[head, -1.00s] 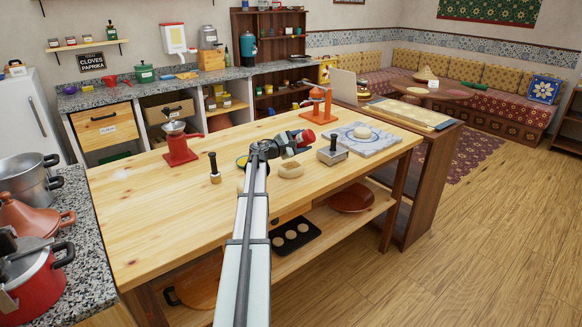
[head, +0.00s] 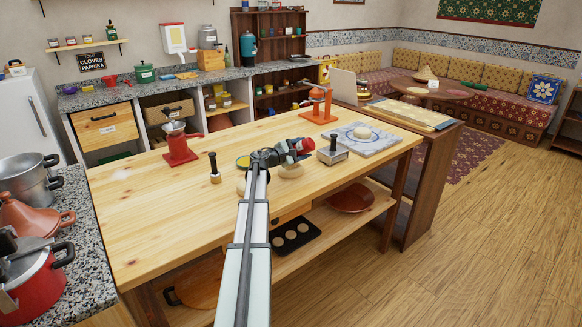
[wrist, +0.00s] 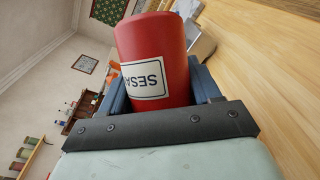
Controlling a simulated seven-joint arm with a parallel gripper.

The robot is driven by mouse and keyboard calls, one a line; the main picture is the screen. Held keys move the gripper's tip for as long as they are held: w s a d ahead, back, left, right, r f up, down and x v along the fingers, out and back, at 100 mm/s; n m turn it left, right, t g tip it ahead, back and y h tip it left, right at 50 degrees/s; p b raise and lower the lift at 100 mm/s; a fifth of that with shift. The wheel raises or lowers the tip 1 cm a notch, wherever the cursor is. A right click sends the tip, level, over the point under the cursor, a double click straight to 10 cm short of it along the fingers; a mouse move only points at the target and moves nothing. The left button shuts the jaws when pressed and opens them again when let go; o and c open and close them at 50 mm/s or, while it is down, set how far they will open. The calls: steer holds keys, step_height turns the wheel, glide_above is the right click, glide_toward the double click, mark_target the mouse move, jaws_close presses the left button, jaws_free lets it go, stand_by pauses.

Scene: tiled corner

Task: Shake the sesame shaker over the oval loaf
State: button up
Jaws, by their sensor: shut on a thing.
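The sesame shaker (wrist: 155,45) is a red cylinder with a white label reading "SESA" in the wrist view, the lettering upside down there. My gripper (wrist: 160,88) is shut on it, with a blue finger on each side. In the head view the shaker (head: 305,146) shows as a small red shape at the end of my gripper (head: 291,152), tilted over. A pale tan loaf (head: 291,172) lies on the table just below the gripper, its top partly covered. Another tan piece (head: 241,188) is mostly hidden behind my arm. I cannot tell whether any sesame is falling.
A metal box with a dark knob (head: 332,151) stands close right of the shaker. A black-handled stamp (head: 214,170) and a red grinder (head: 180,146) stand to the left. The table's left front is clear.

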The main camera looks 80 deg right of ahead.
steer(key=shift+f, duration=0.35)
steer(key=shift+r, duration=0.2)
steer(key=shift+r, duration=1.85)
